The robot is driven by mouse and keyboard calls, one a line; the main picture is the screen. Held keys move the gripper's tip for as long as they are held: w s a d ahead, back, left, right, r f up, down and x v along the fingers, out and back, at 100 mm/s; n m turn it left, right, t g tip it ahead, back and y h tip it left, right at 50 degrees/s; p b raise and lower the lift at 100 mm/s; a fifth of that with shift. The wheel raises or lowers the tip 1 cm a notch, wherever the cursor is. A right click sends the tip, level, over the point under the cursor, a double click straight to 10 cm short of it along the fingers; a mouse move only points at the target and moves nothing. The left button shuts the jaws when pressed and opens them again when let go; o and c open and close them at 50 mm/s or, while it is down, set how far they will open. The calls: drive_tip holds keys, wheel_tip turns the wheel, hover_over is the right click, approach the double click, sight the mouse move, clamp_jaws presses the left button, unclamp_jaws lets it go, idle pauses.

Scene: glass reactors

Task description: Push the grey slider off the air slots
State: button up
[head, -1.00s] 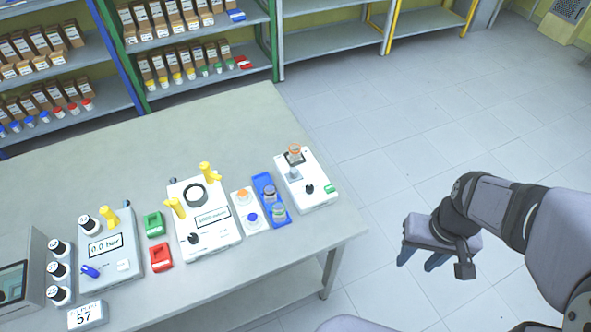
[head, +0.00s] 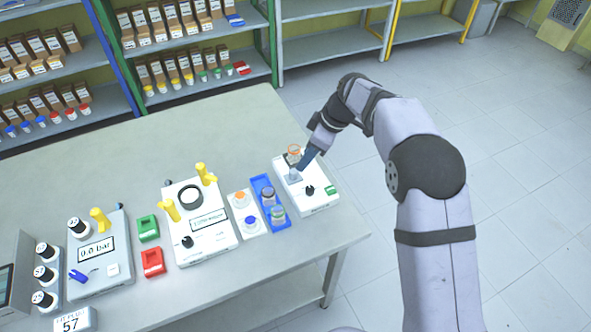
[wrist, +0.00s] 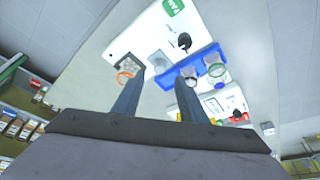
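The white device (head: 318,194) stands near the table's right edge. It carries a small grey piece (head: 293,177), which looks like the slider; the slots themselves are too small to make out. My gripper (head: 301,168) reaches down over the device, its fingertips close to the grey piece; I cannot tell whether they touch it. In the wrist view the two fingers of my gripper (wrist: 159,81) are apart with nothing between them. The grey piece (wrist: 159,60) shows just beyond the fingertips there.
An orange-ringed jar (head: 293,151) stands at the device's back, right by my fingers. A black knob (head: 309,190) and green label (head: 330,190) are on its front. A blue rack (head: 284,222) with jars stands to the left. Floor is free at right.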

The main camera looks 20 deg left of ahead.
sight(294, 171)
drive_tip(key=shift+a+p+x, duration=0.15)
drive_tip(key=shift+p+x, duration=0.65)
drive_tip(key=shift+x, duration=1.15)
drive_tip(key=shift+a+p+x, duration=0.15)
drive_tip(key=shift+p+x, duration=0.65)
drive_tip(key=shift+x, duration=1.1)
drive_tip(key=shift+r, duration=0.1)
